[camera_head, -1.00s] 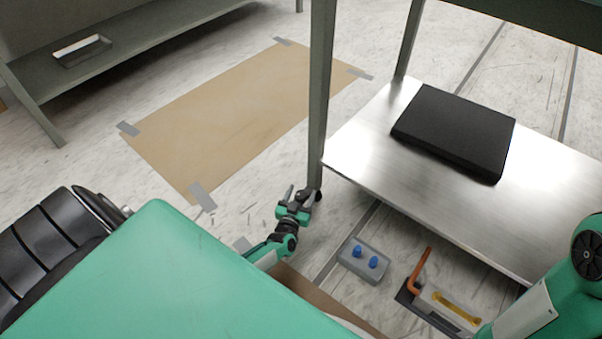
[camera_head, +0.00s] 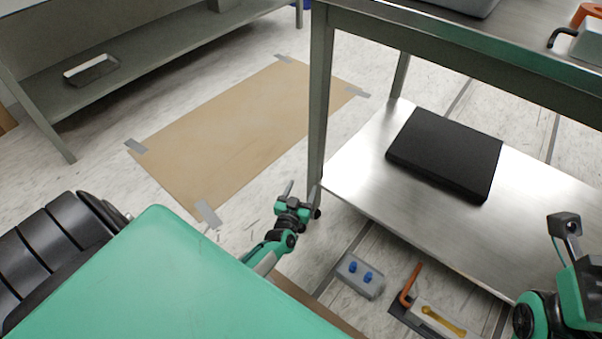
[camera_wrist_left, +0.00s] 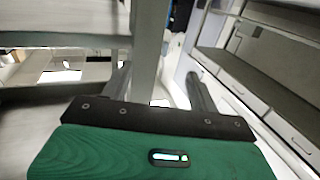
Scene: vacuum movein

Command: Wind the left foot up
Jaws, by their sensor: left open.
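The workbench's near left leg (camera_head: 320,110) ends in a small dark foot (camera_head: 316,212) on the floor. My left gripper (camera_head: 300,189) is open and low beside the bottom of this leg, with its fingers pointing up in the head view. The gripper partly hides the foot area, and I cannot tell whether it touches. In the left wrist view the two fingers (camera_wrist_left: 160,88) are spread apart, with a grey leg (camera_wrist_left: 147,50) showing between them. The foot cannot be made out there. My right arm shows at the right edge; its fingers are not visible.
A black flat box (camera_head: 446,153) lies on the bench's steel lower shelf (camera_head: 350,180). A grey block with blue knobs (camera_head: 360,275) and a tray with an orange-handled tool (camera_head: 410,287) are on the floor nearby. A taped brown sheet (camera_head: 240,130) covers floor at left.

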